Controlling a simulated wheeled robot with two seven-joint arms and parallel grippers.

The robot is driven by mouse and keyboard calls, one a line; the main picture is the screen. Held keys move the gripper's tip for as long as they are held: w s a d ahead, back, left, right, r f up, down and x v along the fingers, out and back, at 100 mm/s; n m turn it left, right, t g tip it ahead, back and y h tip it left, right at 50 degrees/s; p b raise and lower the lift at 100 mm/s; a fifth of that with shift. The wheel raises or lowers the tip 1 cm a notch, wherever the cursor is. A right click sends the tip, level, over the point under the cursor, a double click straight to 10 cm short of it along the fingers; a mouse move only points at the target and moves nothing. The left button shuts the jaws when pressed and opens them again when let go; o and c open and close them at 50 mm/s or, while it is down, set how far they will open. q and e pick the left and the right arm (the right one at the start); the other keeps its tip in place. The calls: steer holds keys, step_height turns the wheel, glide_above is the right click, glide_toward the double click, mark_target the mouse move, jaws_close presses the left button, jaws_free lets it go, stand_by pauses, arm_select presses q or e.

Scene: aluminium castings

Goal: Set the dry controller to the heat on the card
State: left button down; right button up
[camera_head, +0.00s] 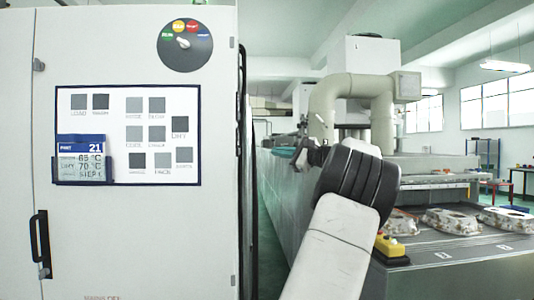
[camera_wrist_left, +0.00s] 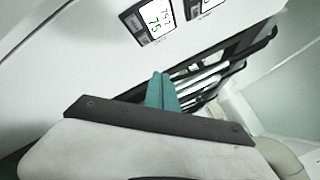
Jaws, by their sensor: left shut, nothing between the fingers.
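The card (camera_head: 81,160) sits in a dark holder on the white cabinet's panel in the head view. It has a blue top with 21, and its lines seem to read 65 °C, DRY 70 °C and a step line. In the left wrist view one controller (camera_wrist_left: 155,22) shows about 79 above a green 75. A second controller (camera_wrist_left: 206,6) is cut off by the top edge. Their labels are too small to read. My left gripper (camera_wrist_left: 163,88) is shut and empty, its teal fingers below the controllers and apart from them. It also shows in the head view (camera_head: 284,152).
The white cabinet (camera_head: 130,240) fills the left, with a rotary dial (camera_head: 185,43) and a black handle (camera_head: 41,244). Castings (camera_head: 452,221) lie on a conveyor at right, near a yellow button box (camera_head: 389,246).

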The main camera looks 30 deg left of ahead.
arm_select(q)
steer(key=s+a, duration=0.4)
steer(key=a, duration=0.3)
steer(key=shift+s+a, duration=0.2)
steer(key=shift+s, duration=0.1)
stand_by(1.9)
steer(key=shift+s+a, duration=0.25)
steer(key=shift+a, duration=0.15)
steer(key=shift+s+a, duration=0.2)
steer(key=shift+a, duration=0.15)
stand_by(0.9)
steer(key=shift+w+d, duration=0.4)
steer(key=shift+d, duration=0.3)
steer(key=shift+d, duration=0.1)
steer(key=shift+w+d, duration=0.45)
steer(key=shift+d, duration=0.25)
steer(key=shift+w+d, duration=0.4)
steer(key=shift+d, duration=0.25)
steer(key=shift+w+d, duration=0.45)
steer(key=shift+d, duration=0.25)
